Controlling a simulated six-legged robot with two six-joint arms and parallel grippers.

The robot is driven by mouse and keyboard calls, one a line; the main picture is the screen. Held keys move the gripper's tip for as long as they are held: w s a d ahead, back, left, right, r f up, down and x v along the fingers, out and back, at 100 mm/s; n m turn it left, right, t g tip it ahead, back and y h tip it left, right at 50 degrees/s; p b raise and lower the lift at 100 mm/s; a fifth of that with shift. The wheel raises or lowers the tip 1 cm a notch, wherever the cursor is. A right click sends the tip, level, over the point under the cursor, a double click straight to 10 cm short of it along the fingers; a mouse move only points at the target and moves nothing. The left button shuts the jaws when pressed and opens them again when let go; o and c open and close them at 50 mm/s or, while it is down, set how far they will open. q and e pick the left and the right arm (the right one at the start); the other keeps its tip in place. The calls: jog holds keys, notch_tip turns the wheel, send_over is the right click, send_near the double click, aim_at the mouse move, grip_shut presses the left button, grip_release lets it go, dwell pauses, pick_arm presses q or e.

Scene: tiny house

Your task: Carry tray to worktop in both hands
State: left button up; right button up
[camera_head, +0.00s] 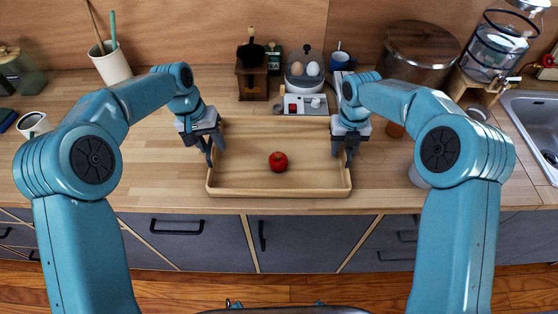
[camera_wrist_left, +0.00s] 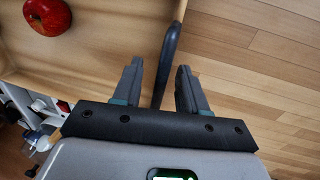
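The wooden tray (camera_head: 240,187) lies level at the front of the worktop (camera_head: 160,185), and I see no clear gap beneath it. A red apple (camera_head: 278,161) sits in it; it also shows in the left wrist view (camera_wrist_left: 47,16). My left gripper (camera_head: 213,152) is at the tray's left end. In the left wrist view its fingers (camera_wrist_left: 162,85) stand apart on either side of a dark handle (camera_wrist_left: 171,45), with gaps visible. My right gripper (camera_head: 343,156) points down at the tray's right end; its grip on that side is too small to tell.
Behind the tray stand an egg cooker (camera_head: 304,75), a coffee grinder (camera_head: 252,75) and a blue mug (camera_head: 340,59). A large pot (camera_head: 420,50) and a sink (camera_head: 535,125) are at right. A cup (camera_head: 34,124) is at left. Drawers are below the front edge.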

pick_arm(q)
jog(key=shift+s+r, duration=0.15)
pick_arm(e)
jog(key=shift+s+r, duration=0.1)
jog(key=shift+s, duration=0.05)
jog(key=shift+w, duration=0.2)
jog(key=shift+r, duration=0.2)
pick_arm(q)
notch_tip(320, 180, up, 12)
jog(key=a, duration=0.2)
jog(key=shift+a, duration=0.2)
pick_arm(e)
notch_tip(320, 180, up, 11)
jog(key=shift+r, duration=0.2)
